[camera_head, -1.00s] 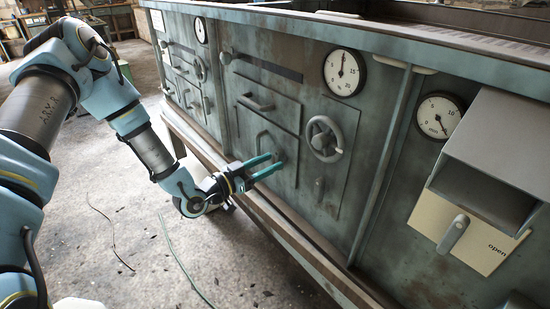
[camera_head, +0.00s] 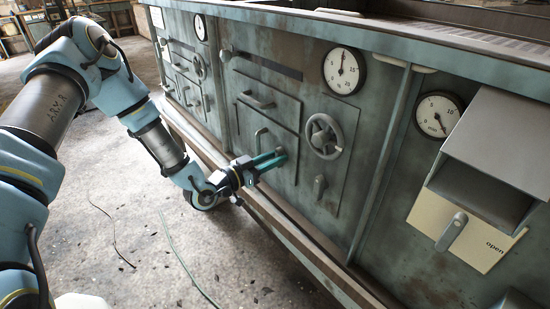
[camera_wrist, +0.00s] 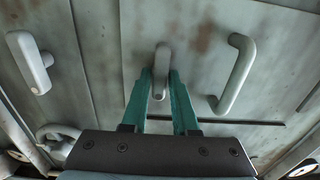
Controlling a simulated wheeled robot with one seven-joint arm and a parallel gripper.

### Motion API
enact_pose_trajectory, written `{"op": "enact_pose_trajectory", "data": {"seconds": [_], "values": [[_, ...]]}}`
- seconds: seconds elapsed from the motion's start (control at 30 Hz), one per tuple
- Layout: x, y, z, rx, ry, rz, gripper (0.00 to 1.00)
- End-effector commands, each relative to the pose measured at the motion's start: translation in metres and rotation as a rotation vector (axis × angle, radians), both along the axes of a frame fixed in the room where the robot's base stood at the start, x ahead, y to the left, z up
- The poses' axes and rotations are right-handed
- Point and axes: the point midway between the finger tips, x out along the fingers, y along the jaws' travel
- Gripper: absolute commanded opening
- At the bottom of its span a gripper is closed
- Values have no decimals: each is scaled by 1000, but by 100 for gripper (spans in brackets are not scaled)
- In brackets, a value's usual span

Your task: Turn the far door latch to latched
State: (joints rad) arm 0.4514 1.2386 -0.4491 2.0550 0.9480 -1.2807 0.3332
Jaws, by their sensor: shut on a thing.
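The far door latch is a small grey lever on the panel of the grey-green casing. In the wrist view the latch (camera_wrist: 161,62) stands roughly upright between the two green fingers. My gripper (camera_wrist: 161,78) is shut on it, with one finger along each side. In the head view my gripper (camera_head: 274,160) reaches to the panel from the left, and its fingers hide most of the latch (camera_head: 280,151).
A bar handle (camera_head: 263,139) is just left of the gripper; it shows at right in the wrist view (camera_wrist: 236,75). A handwheel (camera_head: 323,137) and another latch (camera_head: 320,187) are to the right. A ledge (camera_head: 300,244) runs below. The floor at left is open.

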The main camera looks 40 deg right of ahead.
Motion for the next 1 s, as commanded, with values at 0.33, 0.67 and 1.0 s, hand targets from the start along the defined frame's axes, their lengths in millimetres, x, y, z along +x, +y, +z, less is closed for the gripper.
{"op": "enact_pose_trajectory", "data": {"seconds": [0.33, 0.67, 1.0], "values": [[0, 0, 0, 0, 1, 0, 0], [1, 0, -1, 4, 88, 0, 0], [3, 0, -2, 21, 364, 1, 0]]}}
